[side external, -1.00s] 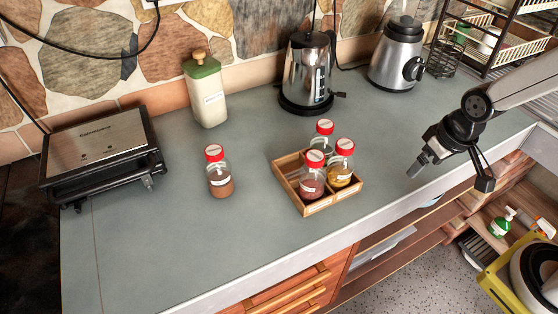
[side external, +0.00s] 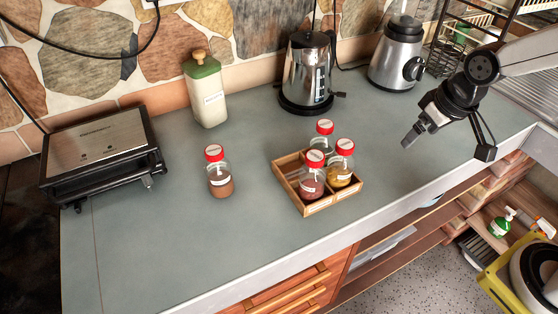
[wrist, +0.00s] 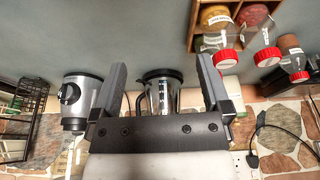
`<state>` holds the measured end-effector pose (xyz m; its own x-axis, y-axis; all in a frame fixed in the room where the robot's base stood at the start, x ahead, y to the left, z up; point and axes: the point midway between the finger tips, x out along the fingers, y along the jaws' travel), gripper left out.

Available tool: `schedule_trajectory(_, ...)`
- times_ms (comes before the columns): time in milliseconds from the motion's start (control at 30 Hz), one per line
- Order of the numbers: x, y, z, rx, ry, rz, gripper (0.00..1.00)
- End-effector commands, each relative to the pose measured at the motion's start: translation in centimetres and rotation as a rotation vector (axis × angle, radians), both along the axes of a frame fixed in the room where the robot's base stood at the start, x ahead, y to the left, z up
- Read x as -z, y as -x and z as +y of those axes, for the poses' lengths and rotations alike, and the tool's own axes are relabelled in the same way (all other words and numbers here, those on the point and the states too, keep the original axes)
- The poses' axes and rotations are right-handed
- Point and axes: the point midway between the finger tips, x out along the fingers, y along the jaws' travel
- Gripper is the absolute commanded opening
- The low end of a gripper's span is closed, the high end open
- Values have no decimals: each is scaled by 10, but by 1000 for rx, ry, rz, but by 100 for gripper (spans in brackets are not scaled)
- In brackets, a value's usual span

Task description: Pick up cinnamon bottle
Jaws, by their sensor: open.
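A bottle of brown powder (side external: 220,184) with a red lid stands upright and alone on the counter, left of the wooden tray; its label is too small to read, so I cannot confirm that it is the cinnamon. The wrist view shows the brown-powder bottle (wrist: 290,43) upside down at the right edge. My gripper (side external: 409,138) is at the right, above the counter and well apart from the bottles. In the wrist view my gripper (wrist: 161,65) has its two fingers wide apart with nothing held between them.
The wooden tray (side external: 286,190) holds several red-lidded bottles, including a dark red one (side external: 311,184) and a yellow one (side external: 339,175). A kettle (side external: 308,75), a blender (side external: 397,60) and a green-lidded container (side external: 207,98) stand at the back. A grill (side external: 100,150) is at left.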

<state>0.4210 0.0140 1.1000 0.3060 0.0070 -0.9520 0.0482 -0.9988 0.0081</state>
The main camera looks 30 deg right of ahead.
Motion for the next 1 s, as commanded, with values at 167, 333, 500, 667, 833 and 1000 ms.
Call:
schedule_trajectory(167, 0, -25, 16, -49, 3, -68, 98)
schedule_trajectory(333, -1, -57, 40, -110, -4, -162, 98)
schedule_trajectory(500, -1, -100, 85, -211, -30, -304, 98)
schedule_trajectory(667, -1, -136, 146, -325, -83, -461, 98)
schedule_trajectory(833, 0, -160, 215, -440, -164, -615, 98)
schedule_trajectory(1000, 2, -167, 274, -532, -248, -734, 98)
